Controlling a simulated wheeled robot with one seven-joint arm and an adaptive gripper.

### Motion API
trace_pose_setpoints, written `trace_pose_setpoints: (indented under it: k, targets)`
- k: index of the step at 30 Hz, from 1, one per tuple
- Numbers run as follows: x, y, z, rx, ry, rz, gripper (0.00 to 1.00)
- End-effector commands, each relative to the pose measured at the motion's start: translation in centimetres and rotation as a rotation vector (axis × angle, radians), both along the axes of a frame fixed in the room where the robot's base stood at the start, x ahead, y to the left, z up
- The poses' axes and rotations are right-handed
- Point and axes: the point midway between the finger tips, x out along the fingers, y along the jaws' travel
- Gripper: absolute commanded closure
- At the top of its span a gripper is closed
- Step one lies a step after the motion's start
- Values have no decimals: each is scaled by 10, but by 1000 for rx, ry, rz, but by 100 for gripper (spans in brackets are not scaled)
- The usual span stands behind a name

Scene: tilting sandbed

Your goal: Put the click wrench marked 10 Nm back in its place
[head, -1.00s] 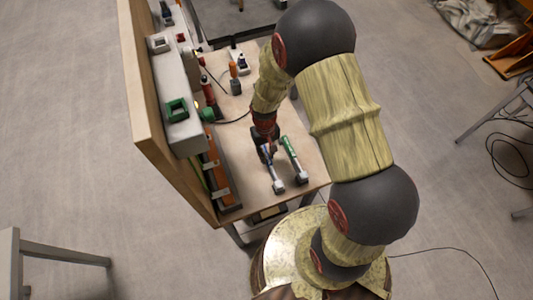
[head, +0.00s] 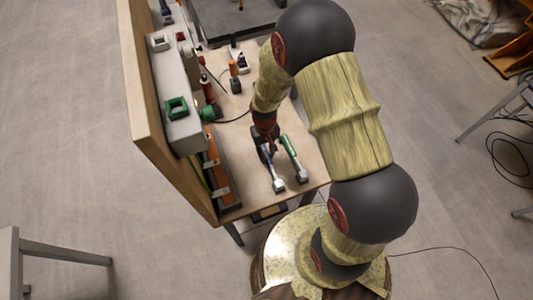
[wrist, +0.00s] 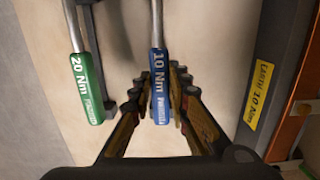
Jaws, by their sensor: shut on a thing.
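The click wrench with the blue handle marked 10 Nm (wrist: 158,85) lies between the fingers of my gripper (wrist: 160,100) in the wrist view. My gripper is shut on this handle. In the head view my gripper (head: 265,138) is over the bench, and the wrench's metal head (head: 278,185) points toward the near edge. A second wrench with a green handle marked 20 Nm (wrist: 88,85) lies to its left in the wrist view. In the head view this green wrench (head: 289,146) is to the right of the blue one.
A dark grey strip with a yellow label reading "EARTH 10 Nm" (wrist: 260,95) runs along the right in the wrist view. In the head view an upright board (head: 142,90) with grey and green fittings borders the wooden bench (head: 250,190).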

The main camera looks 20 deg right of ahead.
Motion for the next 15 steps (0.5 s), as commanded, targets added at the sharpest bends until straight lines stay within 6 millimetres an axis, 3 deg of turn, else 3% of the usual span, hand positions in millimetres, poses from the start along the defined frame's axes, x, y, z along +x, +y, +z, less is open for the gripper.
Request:
trace_pose_setpoints:
  k: [14, 15]
  targets:
    - [0, 0, -3, 0, -1, 0, 100]
    - [0, 0, -3, 0, -1, 0, 81]
